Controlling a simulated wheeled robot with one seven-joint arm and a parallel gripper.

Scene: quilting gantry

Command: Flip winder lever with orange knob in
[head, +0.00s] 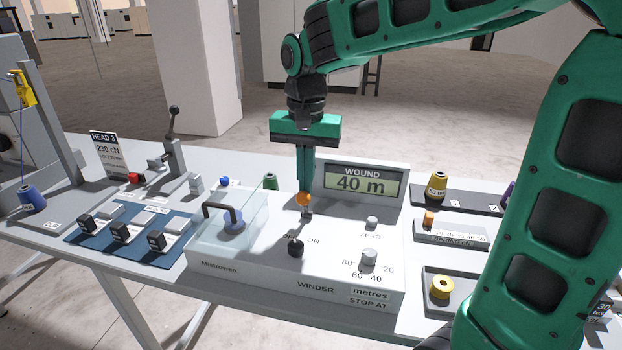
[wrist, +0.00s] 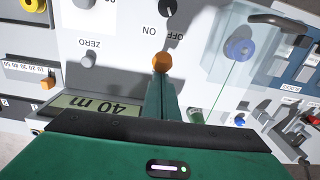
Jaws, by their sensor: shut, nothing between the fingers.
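The winder lever's orange knob (head: 303,199) stands on top of the white winder box (head: 330,262), in front of the display. My green gripper (head: 305,185) points down with its fingers together, right at the knob. In the wrist view the orange knob (wrist: 161,62) shows just beyond the tips of my shut fingers (wrist: 162,85). Nothing is between the fingers. Whether the fingertips touch the knob I cannot tell. The lever's stem is mostly hidden under the knob.
A display (head: 362,184) reading "WOUND 40 m" stands just right of my gripper. A clear cover with a dark handle (head: 222,208) is at left on the box. A black ON/OFF switch (head: 295,247) and grey knobs (head: 369,257) sit in front. A green spool (head: 270,181) stands behind.

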